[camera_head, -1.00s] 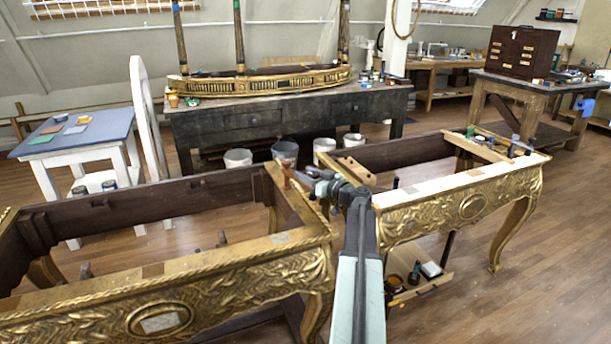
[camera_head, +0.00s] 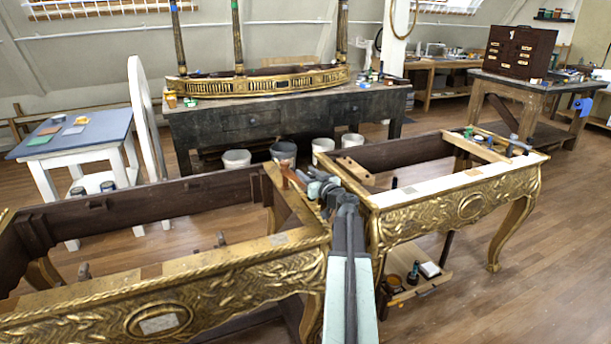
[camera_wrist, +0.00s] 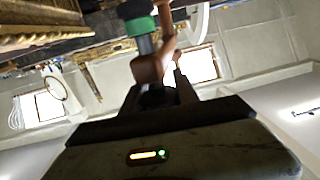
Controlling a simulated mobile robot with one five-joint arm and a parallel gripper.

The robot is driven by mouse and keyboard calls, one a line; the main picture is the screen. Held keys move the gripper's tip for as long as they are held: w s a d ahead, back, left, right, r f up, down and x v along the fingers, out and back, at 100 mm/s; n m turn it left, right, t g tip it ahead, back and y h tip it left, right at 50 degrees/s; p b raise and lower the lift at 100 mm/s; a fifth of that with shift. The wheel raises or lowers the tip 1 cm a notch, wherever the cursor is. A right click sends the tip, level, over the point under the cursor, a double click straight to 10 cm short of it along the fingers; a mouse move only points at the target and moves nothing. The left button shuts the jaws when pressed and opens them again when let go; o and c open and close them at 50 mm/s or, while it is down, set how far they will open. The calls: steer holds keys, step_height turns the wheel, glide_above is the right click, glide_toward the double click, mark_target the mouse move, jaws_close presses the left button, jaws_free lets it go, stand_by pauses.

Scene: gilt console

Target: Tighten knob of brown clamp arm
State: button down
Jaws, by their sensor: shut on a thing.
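The brown clamp arm (camera_head: 287,174) stands at the inner corner of the left gilt console frame in the head view. In the wrist view its reddish-brown body (camera_wrist: 150,68) lies between my fingertips, beside a grey cylinder with a green band (camera_wrist: 140,26). My gripper (camera_head: 312,184) reaches the gap between the two console frames from the front. It is shut on a brown part of the clamp in the wrist view (camera_wrist: 157,88). Whether that part is the knob itself I cannot tell, as the fingers hide it.
The left gilt frame (camera_head: 240,262) and the right gilt frame (camera_head: 450,203) stand close on both sides of my arm. More clamps (camera_head: 515,145) sit on the right frame's far end. A low shelf with jars (camera_head: 420,278) is under the right frame. Open floor lies at right.

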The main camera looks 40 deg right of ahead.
steer(key=shift+s+d+m+g+h, duration=0.1)
steer(key=shift+d+m+g+h, duration=0.15)
steer(key=shift+m+g+h, duration=1.05)
steer(key=shift+d+m+g+h, duration=0.2)
steer(key=shift+m+g+h, duration=0.2)
steer(key=shift+m+h, duration=1.05)
steer(key=shift+n+h, duration=0.25)
steer(key=shift+h, duration=0.4)
steer(key=c, duration=0.9)
jaws_free()
steer(key=shift+s, duration=0.1)
steer(key=v, duration=0.7)
steer(key=shift+s+a, duration=0.2)
steer(key=shift+a, duration=0.1)
steer(key=shift+r, duration=0.1)
